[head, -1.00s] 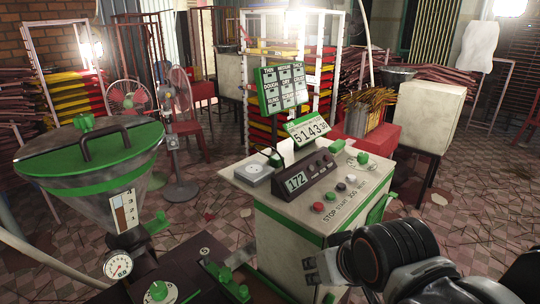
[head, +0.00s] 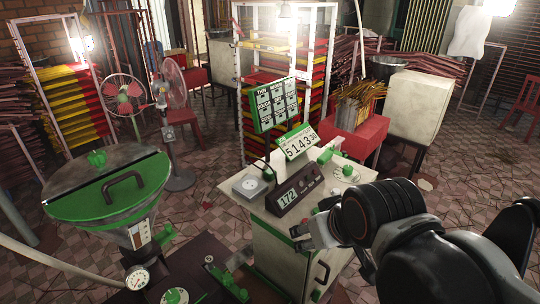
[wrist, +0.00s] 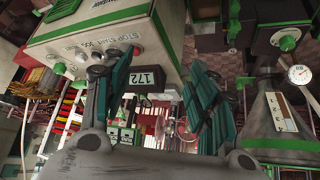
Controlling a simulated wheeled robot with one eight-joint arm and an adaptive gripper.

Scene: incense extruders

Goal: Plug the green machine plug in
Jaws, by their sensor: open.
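The green-trimmed cream machine (head: 285,262) stands in the middle of the head view, with a counter reading 172 and a green sign on top. It shows upside down in the wrist view (wrist: 95,42). I cannot pick out a green plug or its socket in either view. My gripper (head: 315,232) is in front of the machine's upper front edge in the head view and covers part of its button panel. In the wrist view my gripper (wrist: 160,85) has its two dark green fingers spread apart with nothing between them.
A steel hopper with a green lid (head: 110,185) and a gauge (head: 137,278) stands at the left. Fans (head: 125,95) and stacked trays (head: 65,105) are behind it. A red table (head: 355,140) with incense bundles and a cream box (head: 412,108) stand behind the machine. Tiled floor is open at the right.

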